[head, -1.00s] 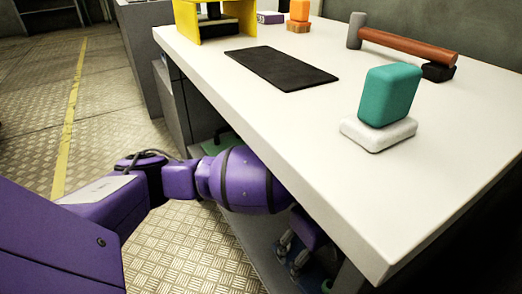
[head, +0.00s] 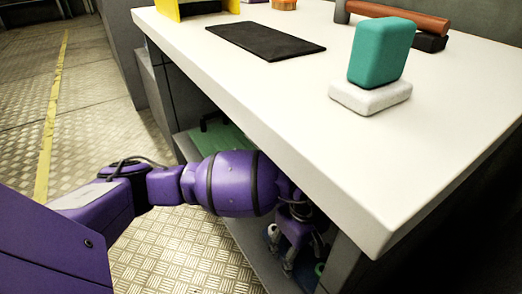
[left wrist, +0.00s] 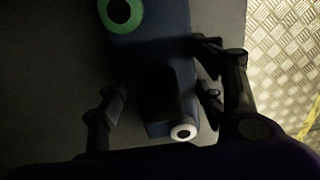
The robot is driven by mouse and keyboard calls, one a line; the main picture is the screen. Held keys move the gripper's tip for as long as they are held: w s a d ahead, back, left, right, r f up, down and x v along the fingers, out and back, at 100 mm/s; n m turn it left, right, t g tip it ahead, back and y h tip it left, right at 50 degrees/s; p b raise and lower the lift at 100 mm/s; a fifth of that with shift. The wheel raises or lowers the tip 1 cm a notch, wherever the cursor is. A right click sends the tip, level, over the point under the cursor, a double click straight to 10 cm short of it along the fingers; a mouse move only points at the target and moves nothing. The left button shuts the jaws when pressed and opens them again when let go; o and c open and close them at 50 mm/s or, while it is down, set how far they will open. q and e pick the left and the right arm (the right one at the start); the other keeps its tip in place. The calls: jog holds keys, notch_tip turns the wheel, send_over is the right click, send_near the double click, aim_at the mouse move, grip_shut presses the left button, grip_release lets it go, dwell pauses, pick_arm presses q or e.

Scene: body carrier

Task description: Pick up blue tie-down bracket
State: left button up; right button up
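The blue tie-down bracket (left wrist: 178,45) lies on the grey lower shelf under the workbench. In the left wrist view it has a green ring at its top end, a white ring at its lower end and a dark raised part in the middle. My left gripper (left wrist: 160,95) is open, with one finger on each side of the bracket; I see no clear contact. In the head view my left gripper (head: 293,255) is under the bench top, pointing down, and mostly covers the bracket. My right gripper is not in view.
The white bench top (head: 270,100) overhangs my left arm closely. On it are a teal block (head: 381,52) on a white pad (head: 370,96), a black mat (head: 265,40) and a hammer (head: 395,18). A green item (head: 225,143) lies farther back on the shelf.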

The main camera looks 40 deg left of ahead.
pick_arm(q)
jog(key=shift+w+r, duration=0.1)
jog(key=c, duration=0.8)
jog(key=shift+c, duration=0.4)
jog(key=shift+r, duration=0.15)
